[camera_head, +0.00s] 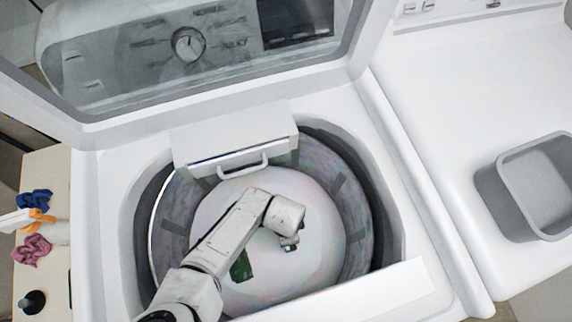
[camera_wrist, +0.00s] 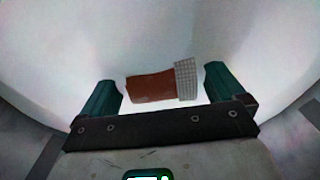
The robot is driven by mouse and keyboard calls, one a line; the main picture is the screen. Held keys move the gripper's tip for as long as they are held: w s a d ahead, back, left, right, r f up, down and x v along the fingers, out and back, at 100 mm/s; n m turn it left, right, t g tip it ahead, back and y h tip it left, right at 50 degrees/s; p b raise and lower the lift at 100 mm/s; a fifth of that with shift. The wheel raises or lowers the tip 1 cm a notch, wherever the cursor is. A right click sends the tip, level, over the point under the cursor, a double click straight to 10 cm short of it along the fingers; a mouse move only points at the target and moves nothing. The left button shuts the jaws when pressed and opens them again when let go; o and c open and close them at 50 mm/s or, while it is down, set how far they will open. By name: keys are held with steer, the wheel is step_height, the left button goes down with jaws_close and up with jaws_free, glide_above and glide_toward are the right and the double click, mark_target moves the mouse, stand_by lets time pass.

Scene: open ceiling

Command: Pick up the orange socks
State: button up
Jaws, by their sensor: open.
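An orange-brown sock (camera_wrist: 150,87) with a grey ribbed cuff (camera_wrist: 187,79) lies on the pale drum floor in the wrist view. My gripper (camera_wrist: 161,77) is open, with its two green fingers on either side of the sock in the picture. The sock appears ahead of the black gripper bar, and I see no finger closed on it. I cannot tell the height gap between the fingertips and the sock. In the head view my gripper (camera_head: 290,243) reaches down into the washer drum (camera_head: 312,215), and the sock is hidden there.
The washer lid (camera_head: 110,125) stands open behind the drum, with a drawer-like box and handle (camera_head: 243,166) at the back rim. A dark green patch (camera_head: 241,267) shows beside my arm. A grey bin (camera_head: 510,205) is at right; blue, orange and pink cloths (camera_head: 33,250) lie at left.

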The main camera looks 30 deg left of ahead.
steer(key=c, duration=1.1)
steer(key=shift+r, duration=0.1)
steer(key=shift+c, duration=0.2)
steer(key=shift+r, duration=4.95)
